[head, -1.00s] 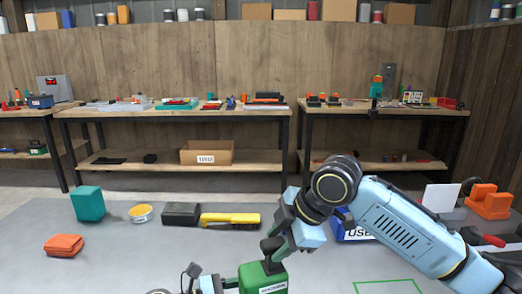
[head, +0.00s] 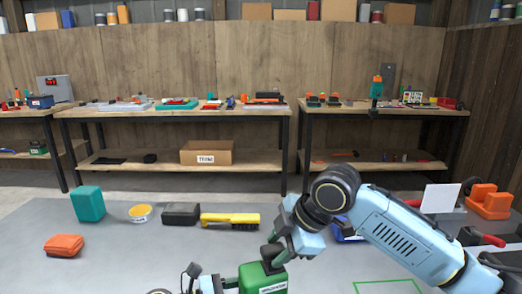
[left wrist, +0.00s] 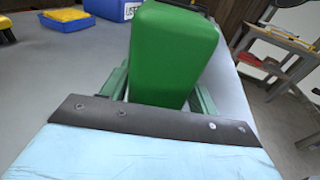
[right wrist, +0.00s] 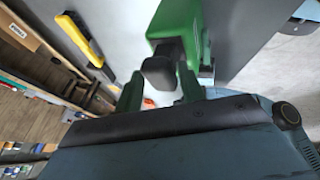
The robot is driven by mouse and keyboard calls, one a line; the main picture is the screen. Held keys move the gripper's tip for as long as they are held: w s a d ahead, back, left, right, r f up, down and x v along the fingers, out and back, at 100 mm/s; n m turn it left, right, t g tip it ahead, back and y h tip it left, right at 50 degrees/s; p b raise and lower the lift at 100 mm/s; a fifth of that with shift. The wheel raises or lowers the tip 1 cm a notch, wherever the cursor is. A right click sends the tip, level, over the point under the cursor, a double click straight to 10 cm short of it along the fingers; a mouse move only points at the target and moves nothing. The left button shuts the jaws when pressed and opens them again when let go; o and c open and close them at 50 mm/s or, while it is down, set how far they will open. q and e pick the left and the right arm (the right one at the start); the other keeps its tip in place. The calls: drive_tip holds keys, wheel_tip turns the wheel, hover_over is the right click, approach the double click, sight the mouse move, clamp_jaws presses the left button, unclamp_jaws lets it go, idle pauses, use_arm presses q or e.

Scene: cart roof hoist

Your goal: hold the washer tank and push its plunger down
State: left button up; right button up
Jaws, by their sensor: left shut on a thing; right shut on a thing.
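The green washer tank (head: 263,279) stands at the bottom middle of the head view, its lower part cut off by the frame edge. It also fills the middle of the left wrist view (left wrist: 170,55). My left gripper (left wrist: 160,92) is shut on the tank, with one finger on each side. The dark plunger handle (head: 271,252) sits a little above the tank's top. My right gripper (right wrist: 160,90) is shut on this handle, which shows as a dark block (right wrist: 159,72) between its fingers. The plunger's rod is hidden.
A blue bin (head: 345,232) is partly hidden behind my right arm. A yellow brush (head: 230,219), a black box (head: 181,213), a yellow tin (head: 140,213), a teal box (head: 88,203) and an orange pouch (head: 64,245) lie left. A green outline (head: 388,287) marks bare surface at right.

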drive_tip(key=shift+w+d+f, duration=0.1)
drive_tip(key=shift+f, duration=0.4)
idle(0.4)
drive_tip(key=o, duration=0.9)
drive_tip(key=shift+c, duration=0.2)
drive_tip(key=shift+v, duration=3)
drive_tip(key=shift+c, duration=0.3)
